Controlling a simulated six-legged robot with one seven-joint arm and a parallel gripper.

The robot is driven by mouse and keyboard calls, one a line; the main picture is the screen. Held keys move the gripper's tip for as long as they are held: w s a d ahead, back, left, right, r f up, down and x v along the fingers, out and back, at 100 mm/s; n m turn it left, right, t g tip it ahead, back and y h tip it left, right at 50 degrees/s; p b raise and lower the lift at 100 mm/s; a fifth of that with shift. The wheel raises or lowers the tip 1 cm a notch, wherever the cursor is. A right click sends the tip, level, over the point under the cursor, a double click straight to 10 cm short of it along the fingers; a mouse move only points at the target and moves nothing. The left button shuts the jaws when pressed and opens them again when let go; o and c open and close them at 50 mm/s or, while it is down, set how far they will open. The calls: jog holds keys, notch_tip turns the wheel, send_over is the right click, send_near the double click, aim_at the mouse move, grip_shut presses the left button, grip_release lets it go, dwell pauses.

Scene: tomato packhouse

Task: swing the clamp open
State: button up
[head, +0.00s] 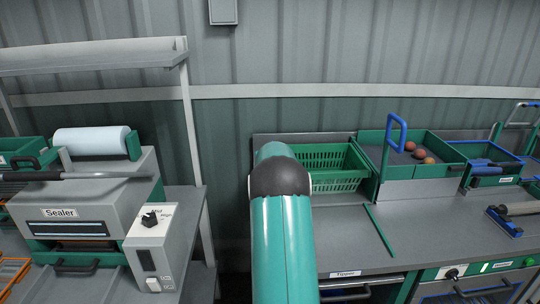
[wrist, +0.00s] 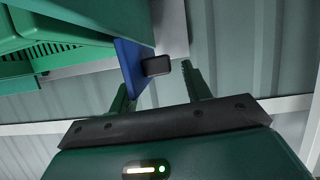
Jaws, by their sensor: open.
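In the wrist view, my gripper (wrist: 155,76) is open, with its two green fingers apart. A flat blue part (wrist: 130,62) with a dark rounded block (wrist: 156,66) on its side shows by the fingertips. The block appears between the fingers, but I cannot tell whether they touch it. This blue part may be the clamp; I cannot be sure. It sits beside a green slotted crate (wrist: 45,50). In the head view, my arm hides the gripper and the blue part. The green crate (head: 340,182) stands on the bench behind my arm.
A green bin (head: 452,186) with a blue handle (head: 401,124) holds several tomatoes. A thin green bar (head: 379,230) lies on the bench. The tipper label (head: 345,273) is on the bench front. A sealer (head: 75,212) stands left; a corrugated wall (head: 300,50) is behind.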

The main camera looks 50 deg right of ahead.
jog(key=shift+w+d+f, duration=0.2)
jog(key=shift+w+d, duration=0.15)
jog(key=shift+d, duration=0.05)
jog(key=c, duration=0.8)
jog(key=shift+w+a+f, duration=0.15)
jog(key=shift+w+f, duration=0.05)
jog(key=shift+c, duration=0.2)
jog(key=shift+w+a+f+n+g, duration=0.15)
jog(key=shift+n+g, duration=0.15)
jog(key=shift+n, duration=0.3)
